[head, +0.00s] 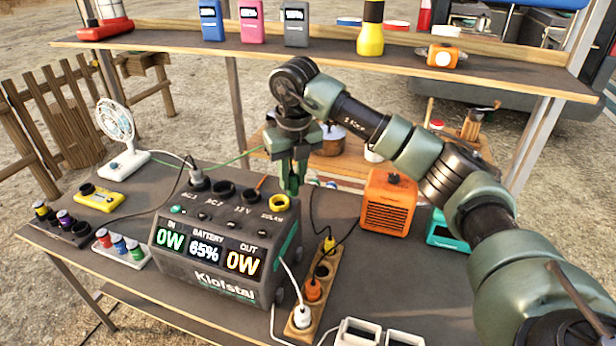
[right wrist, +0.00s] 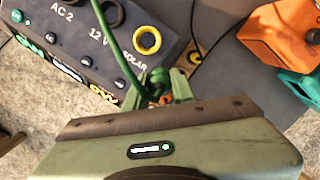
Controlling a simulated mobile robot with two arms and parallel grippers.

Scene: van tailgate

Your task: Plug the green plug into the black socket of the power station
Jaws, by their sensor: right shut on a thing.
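The dark grey power station (head: 212,268) stands on the table, its display reading 0W, 65%, 0W. Its top has a row of sockets: one with a plug in it at AC 1, black-rimmed sockets at AC 2 (head: 224,188) and 12 V (head: 250,196), and a yellow-rimmed one at SOLAR (head: 279,202). My right gripper (head: 290,186) is shut on the green plug (right wrist: 159,77), above and behind the yellow-rimmed socket. The plug's tip is hidden. A green cord runs from it to the left. My left gripper is not in view.
A wooden power strip (head: 322,283) with plugs and cords lies right of the station, and an orange heater (head: 389,203) stands beyond it. A fan (head: 118,128) and a yellow device (head: 99,199) are at left. A shelf (head: 330,58) spans above behind my right arm.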

